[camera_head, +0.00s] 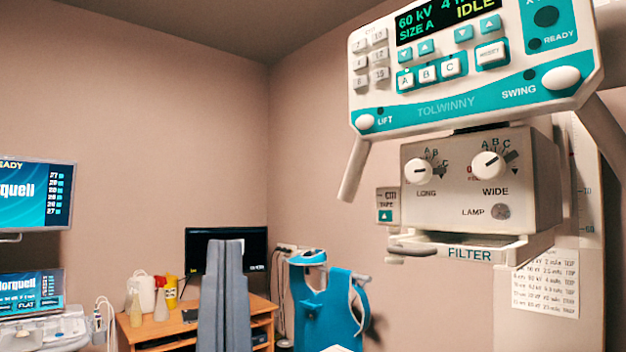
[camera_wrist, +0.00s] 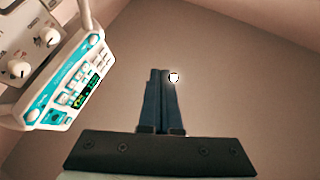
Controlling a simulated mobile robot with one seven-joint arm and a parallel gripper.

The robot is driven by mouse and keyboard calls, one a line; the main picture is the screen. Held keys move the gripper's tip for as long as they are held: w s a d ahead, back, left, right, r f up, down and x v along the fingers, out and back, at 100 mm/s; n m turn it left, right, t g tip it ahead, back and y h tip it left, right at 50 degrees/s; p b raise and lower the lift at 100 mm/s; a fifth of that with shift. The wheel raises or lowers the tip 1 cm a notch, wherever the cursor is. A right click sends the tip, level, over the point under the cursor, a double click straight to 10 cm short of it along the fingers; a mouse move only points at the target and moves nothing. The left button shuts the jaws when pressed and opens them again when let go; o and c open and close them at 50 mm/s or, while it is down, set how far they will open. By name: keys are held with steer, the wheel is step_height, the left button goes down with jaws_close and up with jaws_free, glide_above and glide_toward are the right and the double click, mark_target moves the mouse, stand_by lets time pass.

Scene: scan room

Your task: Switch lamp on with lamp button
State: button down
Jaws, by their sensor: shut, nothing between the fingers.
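The lamp button (camera_head: 501,212) is a small round grey metallic disc, to the right of the word LAMP. It sits low on the front of the cream filter box (camera_head: 450,200), under the WIDE knob. My gripper (camera_wrist: 160,70) has dark blue fingers side by side, shut and empty. In the picture they lie right of the control panel and box, apart from both. I see no clear glow from a lamp.
Two knobs, LONG (camera_head: 418,171) and WIDE (camera_head: 488,165), sit above the button. The teal and white control panel (camera_head: 460,85) overhangs the box. A FILTER ledge (camera_head: 470,253) juts out below.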

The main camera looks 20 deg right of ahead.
mark_target(499, 209)
steer(key=d+r+m+g+h+p, duration=0.2)
steer(key=d+m+g+p, duration=0.3)
steer(key=d+p, duration=0.6)
steer(key=d+r+m+g+h+p, duration=0.2)
steer(key=d+m+g+p, duration=0.3)
steer(key=d+p, duration=0.5)
steer(key=p, duration=0.3)
steer(key=shift+s+d, duration=0.2)
steer(key=shift+d, duration=0.15)
steer(key=shift+w+d+b, duration=0.1)
steer(key=shift+w+d, duration=0.45)
steer(key=shift+d, duration=0.8)
steer(key=shift+w+d+b, duration=0.1)
steer(key=shift+w+d, duration=0.5)
steer(key=shift+d, duration=0.75)
steer(key=shift+w+d+b, duration=0.1)
steer(key=shift+w+d, duration=0.45)
steer(key=shift+d, duration=0.8)
steer(key=shift+d, duration=0.1)
steer(key=shift+w+d, duration=0.15)
steer(key=shift+d, duration=0.15)
